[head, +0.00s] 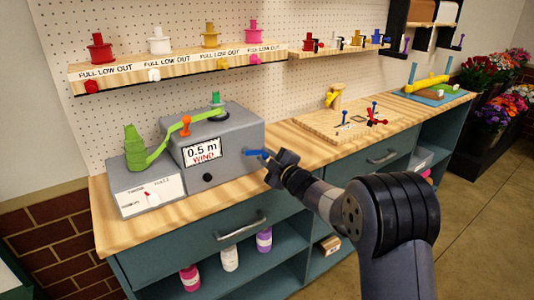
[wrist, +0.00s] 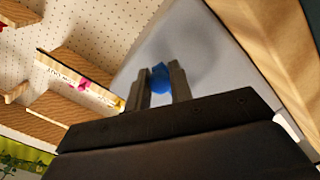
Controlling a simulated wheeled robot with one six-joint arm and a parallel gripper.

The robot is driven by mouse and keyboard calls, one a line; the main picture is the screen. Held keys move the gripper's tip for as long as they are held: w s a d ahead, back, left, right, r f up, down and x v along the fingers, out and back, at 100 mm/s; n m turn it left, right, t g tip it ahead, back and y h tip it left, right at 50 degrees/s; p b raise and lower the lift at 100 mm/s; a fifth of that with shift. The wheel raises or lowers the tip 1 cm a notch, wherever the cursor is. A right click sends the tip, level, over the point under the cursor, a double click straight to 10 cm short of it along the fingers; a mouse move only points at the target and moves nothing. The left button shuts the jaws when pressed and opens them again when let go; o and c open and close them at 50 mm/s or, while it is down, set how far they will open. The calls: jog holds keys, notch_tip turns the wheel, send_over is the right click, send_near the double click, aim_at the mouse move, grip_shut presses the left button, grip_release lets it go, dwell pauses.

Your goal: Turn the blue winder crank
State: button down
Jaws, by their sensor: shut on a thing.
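The blue winder crank (head: 256,154) sticks out from the right side of the grey winder box (head: 232,130). The box carries a sign reading "0.5 m WIND". My gripper (head: 272,160) is at the crank's outer end in the head view. In the wrist view the blue crank knob (wrist: 160,77) sits between the two fingers of my gripper (wrist: 160,86), which are shut on it. The grey side of the winder box (wrist: 205,45) lies behind the knob. A green ribbon (head: 160,152) runs from a green roll to the box top. The crank's inner end is partly hidden.
A shelf (head: 180,66) with several coloured spools hangs above the winder. A wooden board (head: 345,124) with small tools and a blue tray (head: 435,96) stand to the right. A drawer handle (head: 242,226) projects below.

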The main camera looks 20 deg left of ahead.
jog(key=m, duration=0.1)
jog(key=f+m, duration=0.1)
jog(key=m, duration=0.2)
jog(key=shift+s+a+f+m, duration=0.25)
jog(key=shift+s+a+m, duration=0.05)
jog(key=shift+s+a, duration=0.05)
jog(key=m, duration=0.1)
jog(key=s+f+m, duration=0.1)
jog(key=m, duration=0.1)
jog(key=a+m, duration=0.1)
jog(key=m, duration=0.1)
jog(key=shift+s+f+p, duration=0.15)
jog(key=shift+s+p, duration=0.05)
jog(key=shift+p, duration=0.1)
jog(key=m, duration=0.2)
jog(key=s+a+m, duration=0.1)
jog(key=m, duration=0.2)
jog(key=shift+s+a+f, duration=0.15)
jog(key=shift+s, duration=0.05)
jog(key=shift+s+a+r+m+p, duration=0.1)
jog(key=shift+s+a+m+p, duration=0.15)
jog(key=shift+m, duration=0.6)
jog(key=shift+s+a+r+m+p, duration=0.1)
jog(key=shift+s+a+m+p, duration=0.15)
jog(key=shift+m, duration=0.65)
jog(key=shift+s+a+r+m+p, duration=0.15)
jog(key=shift+s+m+p, duration=0.1)
jog(key=shift+m, duration=0.6)
jog(key=shift+f, duration=0.1)
